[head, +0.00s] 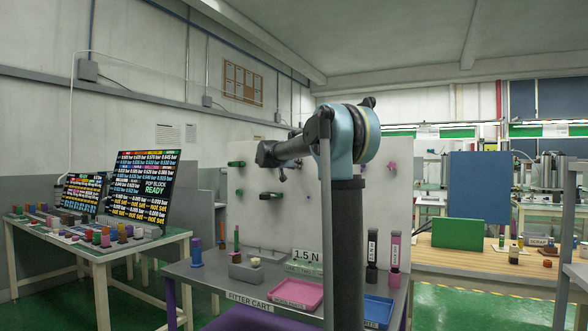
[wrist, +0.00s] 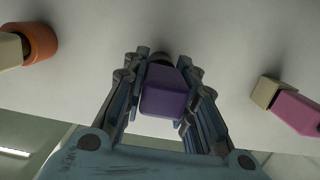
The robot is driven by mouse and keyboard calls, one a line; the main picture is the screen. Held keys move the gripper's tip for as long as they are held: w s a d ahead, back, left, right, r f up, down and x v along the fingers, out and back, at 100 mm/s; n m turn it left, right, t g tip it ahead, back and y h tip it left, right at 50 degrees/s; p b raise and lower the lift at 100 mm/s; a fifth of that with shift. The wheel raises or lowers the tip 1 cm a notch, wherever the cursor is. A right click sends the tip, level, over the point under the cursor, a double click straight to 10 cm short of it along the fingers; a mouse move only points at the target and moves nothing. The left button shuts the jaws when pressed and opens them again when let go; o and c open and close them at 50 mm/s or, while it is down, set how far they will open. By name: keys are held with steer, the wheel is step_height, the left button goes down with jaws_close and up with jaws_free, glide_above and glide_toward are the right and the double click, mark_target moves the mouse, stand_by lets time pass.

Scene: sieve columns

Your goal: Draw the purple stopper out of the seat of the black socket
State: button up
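In the wrist view the purple stopper (wrist: 164,92) is in the middle, its block end towards the camera. The black socket (wrist: 161,58) shows as a dark part right behind it, against the pale board. I cannot tell how deep the stopper sits in the seat. The fingers of my gripper (wrist: 164,75) lie along both sides of the stopper with no clear gap, and appear shut on it. In the head view my arm reaches to the board, and I cannot make out the stopper, the socket or the gripper's fingertips.
In the wrist view an orange fitting (wrist: 41,42) is at left and a pink fitting (wrist: 298,112) at right, both clear of the fingers. In the head view green fittings (head: 271,196) are on the pale board (head: 270,225). Below stands the cart with a pink tray (head: 296,293).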

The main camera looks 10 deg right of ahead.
steer(key=shift+c, duration=0.6)
steer(key=o, duration=1.2)
steer(key=shift+c, duration=0.2)
steer(key=shift+a, duration=0.1)
steer(key=v, duration=1.7)
steer(key=shift+s, duration=0.2)
